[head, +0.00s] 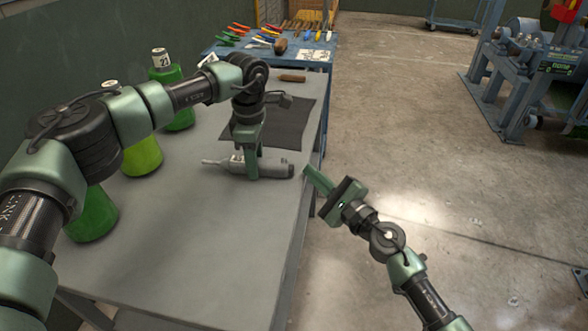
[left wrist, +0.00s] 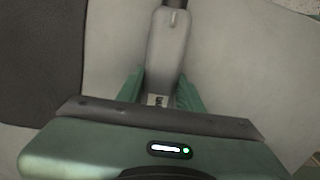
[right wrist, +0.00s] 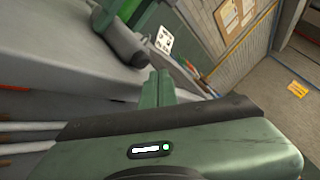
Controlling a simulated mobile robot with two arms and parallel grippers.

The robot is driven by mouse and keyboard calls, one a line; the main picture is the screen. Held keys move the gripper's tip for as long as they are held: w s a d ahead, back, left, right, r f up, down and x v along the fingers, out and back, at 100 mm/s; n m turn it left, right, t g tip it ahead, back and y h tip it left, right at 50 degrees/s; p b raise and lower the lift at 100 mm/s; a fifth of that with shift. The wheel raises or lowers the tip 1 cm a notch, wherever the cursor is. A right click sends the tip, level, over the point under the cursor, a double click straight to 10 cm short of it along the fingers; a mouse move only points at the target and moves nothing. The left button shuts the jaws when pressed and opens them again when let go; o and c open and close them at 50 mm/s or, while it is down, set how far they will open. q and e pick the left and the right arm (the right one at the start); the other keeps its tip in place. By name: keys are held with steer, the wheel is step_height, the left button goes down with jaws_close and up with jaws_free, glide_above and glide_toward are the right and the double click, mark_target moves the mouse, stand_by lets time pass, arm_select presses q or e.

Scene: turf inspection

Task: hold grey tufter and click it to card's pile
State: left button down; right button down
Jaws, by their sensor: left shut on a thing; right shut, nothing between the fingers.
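The grey tufter (head: 219,162) lies along the grey table, its thin tip to the left and its dark end to the right. My left gripper (head: 252,172) reaches down from above and is shut around its body. In the left wrist view the tufter (left wrist: 168,50) runs between the green fingers (left wrist: 160,98). My right gripper (head: 316,182) is shut and empty, just off the table's right edge. A dark flat mat (head: 290,122) lies behind the tufter and also shows in the left wrist view (left wrist: 38,60). I cannot tell which thing is the card.
Several green bottles (head: 142,156) with white tags stand along the table's left side. A brown handle (head: 292,78) lies at the far end. Behind is a blue bench (head: 312,68) with hand tools and a white sheet. Open floor lies right; a blue machine (head: 520,75) stands far right.

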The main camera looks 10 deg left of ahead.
steer(key=d, duration=0.4)
steer(key=shift+d, duration=0.2)
stand_by(0.4)
arm_select(q)
steer(key=c, duration=0.8)
jaws_free()
steer(key=shift+c, duration=0.2)
step_height(320, 180, up, 12)
